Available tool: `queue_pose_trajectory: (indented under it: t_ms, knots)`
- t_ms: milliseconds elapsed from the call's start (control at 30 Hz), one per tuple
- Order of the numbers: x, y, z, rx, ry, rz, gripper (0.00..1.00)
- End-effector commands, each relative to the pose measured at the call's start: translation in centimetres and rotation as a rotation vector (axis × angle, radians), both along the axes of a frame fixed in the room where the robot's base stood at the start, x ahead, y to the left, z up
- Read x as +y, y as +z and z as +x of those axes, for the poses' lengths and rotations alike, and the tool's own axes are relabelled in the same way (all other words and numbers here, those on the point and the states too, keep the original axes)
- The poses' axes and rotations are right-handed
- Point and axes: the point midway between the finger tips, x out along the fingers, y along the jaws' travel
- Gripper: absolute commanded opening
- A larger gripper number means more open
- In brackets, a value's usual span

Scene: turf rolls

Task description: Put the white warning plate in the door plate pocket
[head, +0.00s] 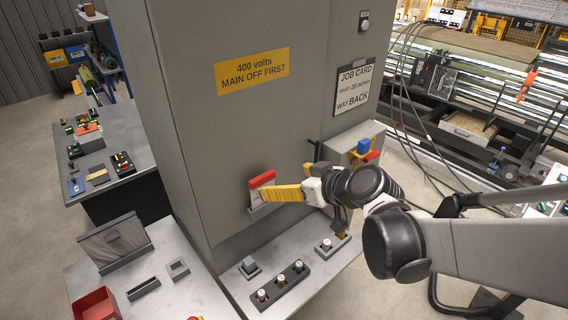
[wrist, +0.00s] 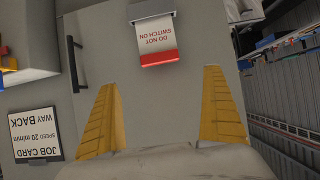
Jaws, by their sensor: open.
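The white warning plate (wrist: 155,38) has a red band along one edge and reads "DO NOT SWITCH ON". It sits in the door plate pocket (wrist: 152,10), a grey holder on the cabinet door. In the head view the plate (head: 262,180) stands upright with its red band on top, and the pocket (head: 258,210) shows at its lower edge. My gripper (wrist: 162,110) is open and empty, its yellow fingers pointing at the door with the plate beyond and between them. In the head view my gripper (head: 268,193) covers part of the plate. I see no contact for certain.
The grey cabinet (head: 225,130) carries a yellow 400 volts sign (head: 252,71) and a job card (head: 353,86). A grey box (head: 358,140) with a blue and a red part juts out at the right. A bench (head: 160,280) with several small fixtures lies below.

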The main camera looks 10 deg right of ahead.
Motion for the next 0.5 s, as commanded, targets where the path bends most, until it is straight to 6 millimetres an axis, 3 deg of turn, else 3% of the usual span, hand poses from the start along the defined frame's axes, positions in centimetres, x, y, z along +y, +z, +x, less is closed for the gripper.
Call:
queue_pose_trajectory:
  t_ms: [167,400,500]
  knots:
    - [-1.9,0.3,-4.1,0.121,-0.080,-0.028,0.97]
    - [-7.6,-0.4,-12.9,0.344,-0.351,-0.097,0.97]
    - [-9.9,-0.6,-15.7,0.393,-0.459,-0.118,0.97]
